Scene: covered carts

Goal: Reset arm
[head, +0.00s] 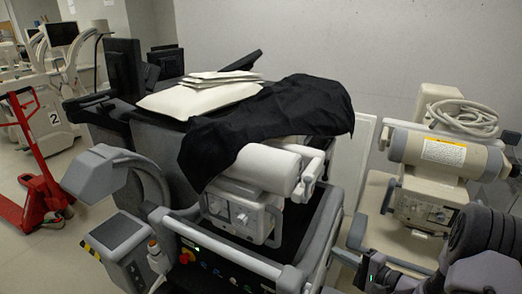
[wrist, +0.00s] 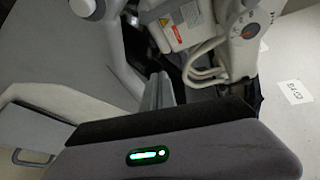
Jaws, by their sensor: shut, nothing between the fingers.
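My gripper (wrist: 160,80) shows in the wrist view as two slim grey fingers side by side, with nothing between them. Behind them is its grey body with a black edge and a lit green light. In the head view my dark grey arm (head: 484,232) comes in at the lower right, folded low in front of the right-hand cart. A small green light shows near the arm's left end, where the fingers are too small to make out. The arm looks clear of the carts, but the exact gap cannot be told.
A cart (head: 233,264) with a black cloth (head: 270,125) and white pads (head: 200,97) over it fills the middle. A beige machine (head: 440,152) with coiled cable stands at right. A red pallet jack (head: 38,165) is at left. The wrist view shows a floor label (wrist: 295,92).

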